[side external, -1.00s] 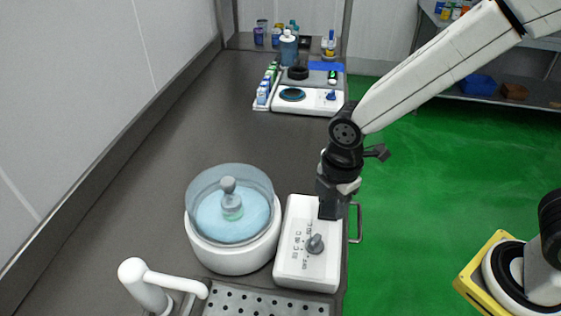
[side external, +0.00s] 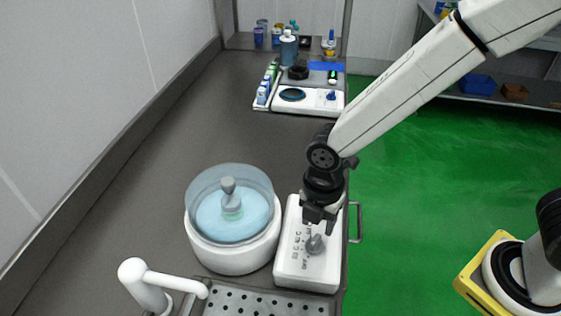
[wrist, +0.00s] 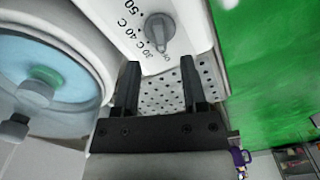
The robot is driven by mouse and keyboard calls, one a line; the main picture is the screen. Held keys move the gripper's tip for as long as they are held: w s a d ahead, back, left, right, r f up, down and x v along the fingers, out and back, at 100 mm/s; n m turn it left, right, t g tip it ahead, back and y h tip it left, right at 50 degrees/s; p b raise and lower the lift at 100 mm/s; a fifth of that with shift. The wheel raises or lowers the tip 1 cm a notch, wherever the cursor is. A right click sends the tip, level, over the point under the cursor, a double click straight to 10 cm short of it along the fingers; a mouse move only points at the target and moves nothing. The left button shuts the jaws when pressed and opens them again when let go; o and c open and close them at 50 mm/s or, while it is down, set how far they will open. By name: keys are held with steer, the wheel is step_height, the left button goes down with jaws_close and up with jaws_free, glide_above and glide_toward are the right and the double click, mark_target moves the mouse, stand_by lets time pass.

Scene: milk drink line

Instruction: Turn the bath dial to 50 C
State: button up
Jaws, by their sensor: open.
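The bath dial (side external: 315,244) is a grey knob on the white control box (side external: 292,268) beside the bath. My gripper (side external: 319,226) points down just above the dial in the side view. In the wrist view my gripper (wrist: 160,64) is open and empty, its two fingers apart and the dial beyond their tips.
The round water bath (side external: 235,262) with a flask (side external: 230,205) in it stands left of the box. A perforated tray (side external: 262,303) and a white tap (side external: 150,283) are in front. A metal handle (side external: 357,222) is at the right counter edge.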

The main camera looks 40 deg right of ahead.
mark_target(316, 239)
steer(key=shift+f, duration=2.7)
jaws_close()
